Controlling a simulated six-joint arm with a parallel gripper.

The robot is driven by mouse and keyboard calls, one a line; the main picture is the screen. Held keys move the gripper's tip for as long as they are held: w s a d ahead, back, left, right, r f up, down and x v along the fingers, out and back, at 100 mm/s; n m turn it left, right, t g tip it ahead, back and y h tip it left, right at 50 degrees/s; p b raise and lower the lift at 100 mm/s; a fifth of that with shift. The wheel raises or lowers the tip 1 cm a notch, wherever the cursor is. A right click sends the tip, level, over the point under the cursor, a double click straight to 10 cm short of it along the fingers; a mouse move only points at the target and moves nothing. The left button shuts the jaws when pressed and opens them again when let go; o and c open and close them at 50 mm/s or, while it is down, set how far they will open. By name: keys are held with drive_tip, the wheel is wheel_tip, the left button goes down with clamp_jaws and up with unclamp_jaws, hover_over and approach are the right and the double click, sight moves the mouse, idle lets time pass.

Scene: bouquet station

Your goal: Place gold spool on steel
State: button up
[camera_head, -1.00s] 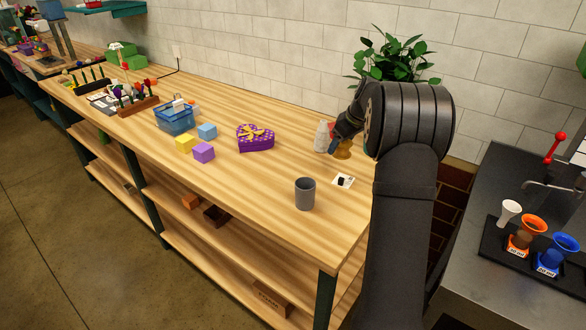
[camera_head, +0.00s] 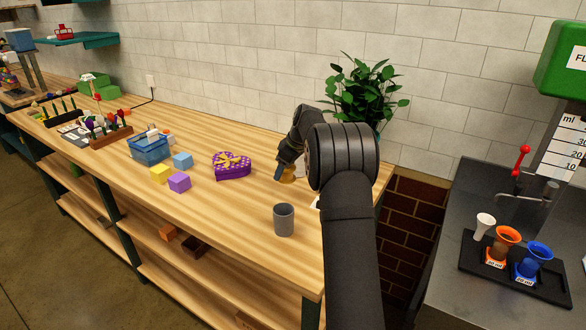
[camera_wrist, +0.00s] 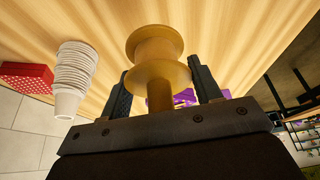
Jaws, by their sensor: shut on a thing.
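My gripper (camera_wrist: 160,75) is shut on the gold spool (camera_wrist: 155,45), a flanged spool on a stem, with a finger on each side. In the head view the gold spool (camera_head: 287,177) shows small and partly hidden below my gripper (camera_head: 281,170), over the right end of the wooden bench. Whether it is clear of the bench top is hard to tell. The grey steel counter (camera_head: 440,285) is at the right, across a gap from the bench and from my gripper.
A grey cup (camera_head: 284,220), purple heart box (camera_head: 232,166) and plant (camera_head: 365,92) are on the bench (camera_head: 250,250). Stacked white cups (camera_wrist: 73,78) are close in the wrist view. The counter holds a black tray (camera_head: 549,288) with funnels and a tap (camera_head: 521,160). Its front left is bare.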

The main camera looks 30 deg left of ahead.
drive_tip(key=a+f, duration=0.1)
drive_tip(key=a, duration=0.1)
drive_tip(key=s+a+f, duration=0.1)
drive_tip(key=a, duration=0.1)
drive_tip(key=a+f, duration=0.1)
drive_tip(key=shift+s+a+f, duration=0.2)
drive_tip(key=shift+a+f, duration=0.1)
drive_tip(key=shift+a, duration=0.1)
wheel_tip(320, 180, down, 2)
drive_tip(key=shift+f, duration=0.85)
drive_tip(key=shift+f, duration=0.1)
drive_tip(key=o, duration=1)
drive_tip(key=shift+f, duration=0.1)
drive_tip(key=shift+o, duration=0.5)
drive_tip(key=v, duration=1.7)
drive_tip(key=shift+w+d, duration=0.2)
